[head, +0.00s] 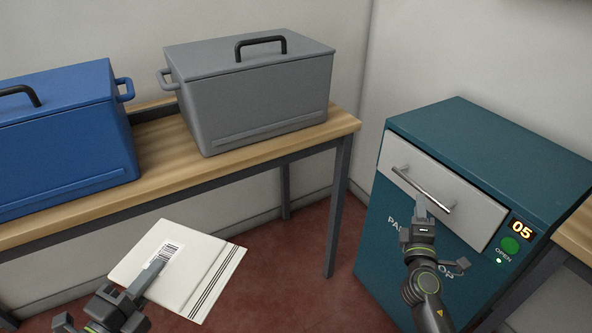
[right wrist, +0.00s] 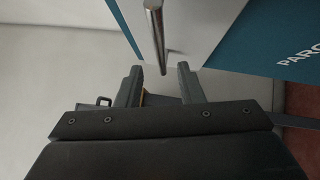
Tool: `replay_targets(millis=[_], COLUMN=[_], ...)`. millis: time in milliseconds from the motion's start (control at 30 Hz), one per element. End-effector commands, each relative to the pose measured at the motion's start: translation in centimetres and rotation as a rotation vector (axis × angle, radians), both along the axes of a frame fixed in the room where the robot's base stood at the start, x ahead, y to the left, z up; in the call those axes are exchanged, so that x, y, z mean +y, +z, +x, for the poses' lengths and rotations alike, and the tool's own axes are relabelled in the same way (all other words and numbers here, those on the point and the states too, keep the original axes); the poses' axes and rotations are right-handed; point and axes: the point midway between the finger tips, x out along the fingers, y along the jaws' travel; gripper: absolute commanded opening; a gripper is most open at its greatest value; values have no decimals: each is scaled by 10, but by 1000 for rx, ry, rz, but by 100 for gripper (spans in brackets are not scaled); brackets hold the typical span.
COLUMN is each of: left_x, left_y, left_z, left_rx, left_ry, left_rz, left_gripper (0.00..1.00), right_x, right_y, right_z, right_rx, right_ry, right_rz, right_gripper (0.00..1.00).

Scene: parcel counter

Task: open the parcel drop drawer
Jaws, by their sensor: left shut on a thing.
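The teal parcel drop cabinet (head: 395,265) stands at the right in the head view. Its pale drawer front (head: 460,218) looks shut and carries a metal bar handle (head: 410,180). My right gripper (head: 421,204) is at the handle's lower part. In the right wrist view its two fingers (right wrist: 159,70) are apart, with one end of the bar handle (right wrist: 155,35) between or just beyond the tips; contact cannot be told. My left gripper (head: 152,275) is shut on a white parcel (head: 200,265) with a barcode label, held at the lower left.
A display (head: 521,230) reading 05 and a green button (head: 510,245) marked OPEN, with a lit green lamp, sit right of the drawer. A wooden table (head: 170,170) at the left bears a blue box (head: 60,140) and a grey box (head: 255,105). Red floor is clear between.

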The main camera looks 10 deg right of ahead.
Motion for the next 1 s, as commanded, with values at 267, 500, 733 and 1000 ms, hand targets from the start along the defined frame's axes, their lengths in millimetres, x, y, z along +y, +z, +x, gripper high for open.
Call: replay_targets(millis=[267, 500, 733, 1000], left_x=[0, 0, 0, 0], left_y=[3, 2, 2, 2], left_z=[0, 0, 0, 0], left_rx=[-1, -1, -1, -1], left_ry=[0, 0, 0, 0], left_rz=[0, 0, 0, 0], left_gripper=[0, 0, 0, 0], right_x=[-19, -25, -25, -25], right_y=[8, 10, 10, 10], right_z=[47, 63, 63, 63], right_rx=[0, 1, 0, 2], right_ry=[1, 1, 1, 1], right_rz=[0, 1, 2, 2], right_gripper=[34, 34, 34, 4])
